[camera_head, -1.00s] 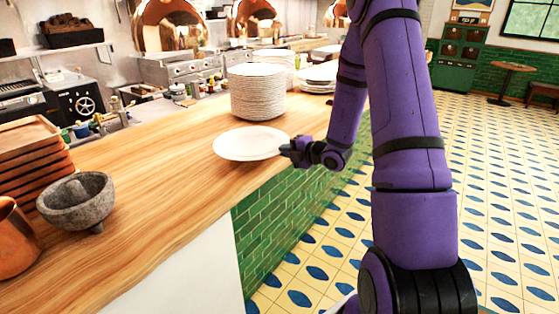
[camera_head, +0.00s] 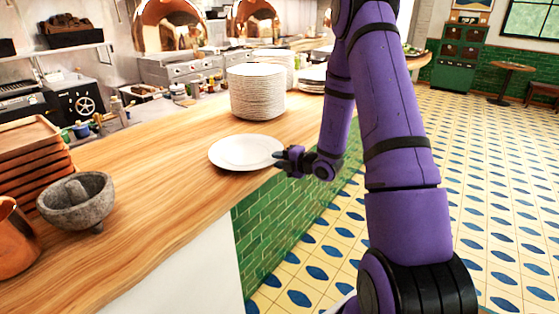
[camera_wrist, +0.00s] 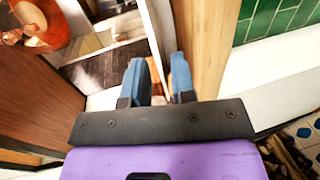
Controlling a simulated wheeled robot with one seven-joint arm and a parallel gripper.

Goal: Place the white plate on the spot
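The white plate (camera_head: 244,151) lies level on the wooden counter, near its front edge, in the head view. My gripper (camera_head: 280,158) is at the plate's right rim, with its fingers apart around or just beside the rim; I cannot tell if one still touches it. In the wrist view the two blue fingertips (camera_wrist: 158,75) stand apart with a gap between them. A pale strip shows beyond that gap, and I cannot tell whether it is the plate. No marked spot is visible; the plate may cover it.
A tall stack of white plates (camera_head: 257,92) stands behind the plate, with more stacks beyond. A stone mortar (camera_head: 77,200), wooden trays (camera_head: 34,160) and a copper vessel (camera_head: 14,240) stand at the left. The wooden counter (camera_head: 150,190) is clear between them and the plate.

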